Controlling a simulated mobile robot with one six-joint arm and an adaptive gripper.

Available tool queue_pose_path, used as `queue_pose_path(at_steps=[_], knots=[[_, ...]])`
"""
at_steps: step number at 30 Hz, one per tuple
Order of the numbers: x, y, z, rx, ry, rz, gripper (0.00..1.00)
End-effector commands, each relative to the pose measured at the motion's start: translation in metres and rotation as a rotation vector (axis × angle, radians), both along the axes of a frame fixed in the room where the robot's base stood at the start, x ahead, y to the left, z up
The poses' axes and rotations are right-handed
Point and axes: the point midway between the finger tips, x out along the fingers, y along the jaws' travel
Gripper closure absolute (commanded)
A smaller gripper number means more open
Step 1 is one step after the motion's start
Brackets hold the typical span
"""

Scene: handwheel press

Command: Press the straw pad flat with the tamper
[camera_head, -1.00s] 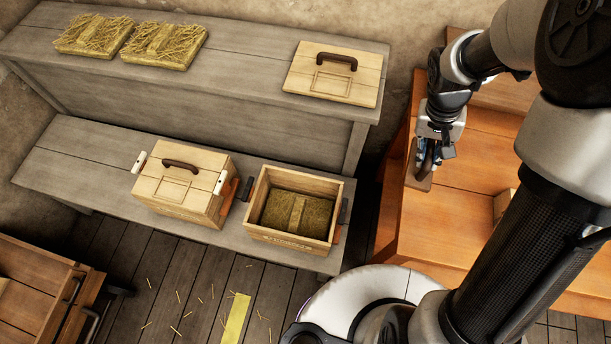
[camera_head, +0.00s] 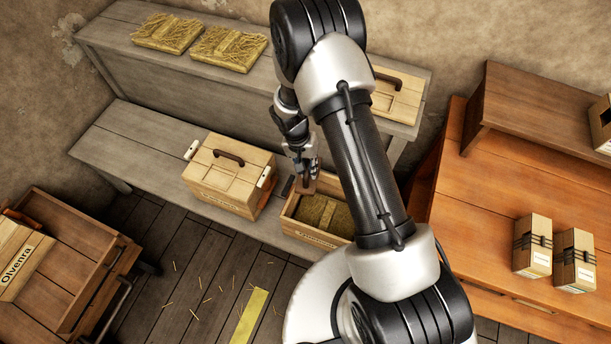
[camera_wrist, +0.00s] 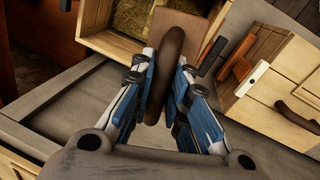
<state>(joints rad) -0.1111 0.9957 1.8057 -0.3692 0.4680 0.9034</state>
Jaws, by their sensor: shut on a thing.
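My gripper (camera_head: 304,168) is shut on the brown handle of the tamper (camera_wrist: 167,75); its flat brown plate (camera_wrist: 188,28) shows beyond the fingers in the wrist view. The open wooden crate (camera_head: 308,237) stands on the lower grey bench, with the straw pad (camera_head: 322,212) inside. In the wrist view the crate (camera_wrist: 122,46) is at the top left, straw (camera_wrist: 133,14) partly showing. My gripper and the tamper are at the crate's back-left side in the head view. Whether the plate touches the crate or straw, I cannot tell. My arm hides the crate's right part.
A lidded crate (camera_head: 230,190) with white and orange side latches stands left of the open one. Two straw pads (camera_head: 168,33) and a loose lid (camera_head: 398,98) lie on the upper shelf. An orange table (camera_head: 470,225) with wrapped boxes (camera_head: 533,246) is at right.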

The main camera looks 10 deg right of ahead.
Motion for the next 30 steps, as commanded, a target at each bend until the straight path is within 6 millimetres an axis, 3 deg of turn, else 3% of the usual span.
queue_pose_path(at_steps=[3,6,17,30], knots=[[-0.007,0.0,-0.031,-0.001,0.007,-0.087,1.0],[-0.011,0.001,-0.049,-0.001,0.006,-0.138,1.0],[-0.015,0.002,-0.082,-0.002,0.005,-0.176,1.0],[-0.015,0.002,-0.135,-0.001,0.005,-0.174,1.0]])
